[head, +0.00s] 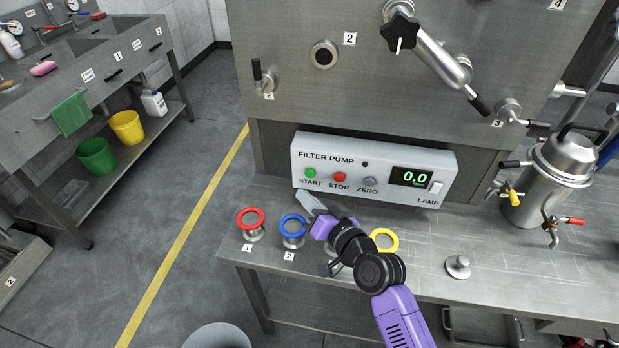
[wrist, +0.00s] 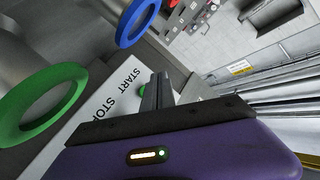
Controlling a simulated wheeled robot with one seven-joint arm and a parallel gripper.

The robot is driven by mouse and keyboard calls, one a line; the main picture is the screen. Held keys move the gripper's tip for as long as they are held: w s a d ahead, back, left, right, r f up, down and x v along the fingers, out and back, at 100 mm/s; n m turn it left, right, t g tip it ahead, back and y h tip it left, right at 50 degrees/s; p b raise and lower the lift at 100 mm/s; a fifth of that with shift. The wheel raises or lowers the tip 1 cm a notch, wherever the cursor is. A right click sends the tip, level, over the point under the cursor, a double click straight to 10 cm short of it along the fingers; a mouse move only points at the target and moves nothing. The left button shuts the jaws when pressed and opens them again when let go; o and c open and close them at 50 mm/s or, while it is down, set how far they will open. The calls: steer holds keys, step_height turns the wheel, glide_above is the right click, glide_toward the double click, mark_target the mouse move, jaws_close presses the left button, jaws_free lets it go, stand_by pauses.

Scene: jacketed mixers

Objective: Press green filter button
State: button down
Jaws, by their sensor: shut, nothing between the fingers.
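The green START button (head: 310,172) is on the sloped front of the white filter pump box (head: 375,165), at its left end. My gripper (head: 303,196) is shut and empty. Its fingertips are just below the button in the head view, close to the lower left edge of the box; whether they touch the box I cannot tell. In the wrist view my closed fingers (wrist: 158,88) stand in front of the panel beside the word START. A sliver of the green button (wrist: 142,91) shows at their left side, the rest hidden behind them.
The red STOP button (head: 339,177) and grey ZERO button (head: 370,182) are right of the green one. The display (head: 411,177) reads 0.0. Red (head: 250,219), blue (head: 293,226) and yellow (head: 384,240) rings stand on the bench; a green ring (wrist: 40,105) shows in the wrist view.

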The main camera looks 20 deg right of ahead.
steer(key=shift+w+d+b, duration=0.4)
steer(key=shift+w+d, duration=0.15)
steer(key=shift+w, duration=0.2)
steer(key=shift+w+d+b, duration=0.4)
steer(key=shift+w+d, duration=0.15)
steer(key=shift+w, duration=0.2)
steer(key=shift+w+d, duration=0.1)
steer(key=shift+w, duration=0.05)
stand_by(0.9)
steer(key=shift+w+d, duration=0.15)
steer(key=shift+w, duration=0.05)
steer(key=shift+w+d+b, duration=0.3)
steer(key=shift+w+b, duration=0.05)
steer(key=shift+b, duration=0.2)
stand_by(0.7)
stand_by(0.3)
steer(key=shift+s+a+p, duration=0.35)
steer(key=shift+s+a, duration=0.2)
steer(key=shift+s, duration=0.15)
steer(key=s+a+p, duration=0.1)
steer(key=s, duration=0.1)
steer(key=s+a+p, duration=0.1)
steer(key=s+a, duration=0.1)
stand_by(0.4)
